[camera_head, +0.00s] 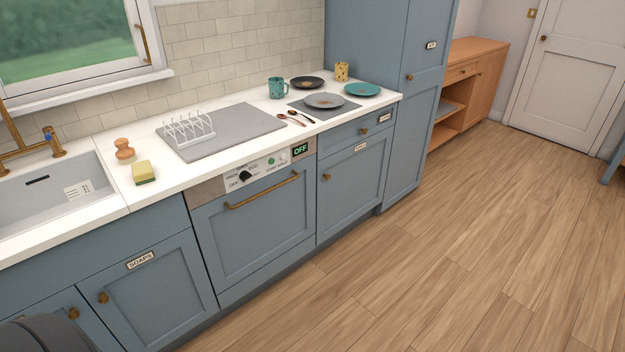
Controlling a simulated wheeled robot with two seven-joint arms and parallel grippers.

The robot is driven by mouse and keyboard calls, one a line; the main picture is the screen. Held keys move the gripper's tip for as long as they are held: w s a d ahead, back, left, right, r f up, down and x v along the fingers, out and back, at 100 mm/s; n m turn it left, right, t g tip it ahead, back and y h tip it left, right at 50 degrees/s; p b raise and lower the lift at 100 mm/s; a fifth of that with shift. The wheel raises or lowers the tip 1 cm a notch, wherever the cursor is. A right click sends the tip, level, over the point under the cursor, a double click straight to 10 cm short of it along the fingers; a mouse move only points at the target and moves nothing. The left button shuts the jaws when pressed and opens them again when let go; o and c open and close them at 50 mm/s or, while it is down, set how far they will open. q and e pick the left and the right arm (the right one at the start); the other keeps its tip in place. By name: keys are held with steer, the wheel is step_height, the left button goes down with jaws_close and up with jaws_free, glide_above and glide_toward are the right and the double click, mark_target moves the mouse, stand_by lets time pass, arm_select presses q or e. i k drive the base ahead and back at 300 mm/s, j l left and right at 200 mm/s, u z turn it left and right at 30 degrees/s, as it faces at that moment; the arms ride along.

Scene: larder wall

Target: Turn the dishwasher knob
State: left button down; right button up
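The dishwasher (255,222) has a blue front set into the counter's cabinets, with a long brass handle (262,190). Its door looks shut. Above the door, a metal control panel (215,187) carries a black knob (246,176) on a white label. A green button (271,161) sits to the right of the knob. A small dark display (300,150) at the panel's right reads OFF in green. Neither gripper shows in the head view.
On the counter stand a white rack (188,129) on a grey mat, a sponge (143,172), a wooden brush, plates, a teal mug (276,88) and a yellow cup (342,72). A sink (55,190) is at left. The wooden floor (420,260) in front is clear.

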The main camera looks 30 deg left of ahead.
mark_target(244, 176)
steer(key=u, duration=1.2)
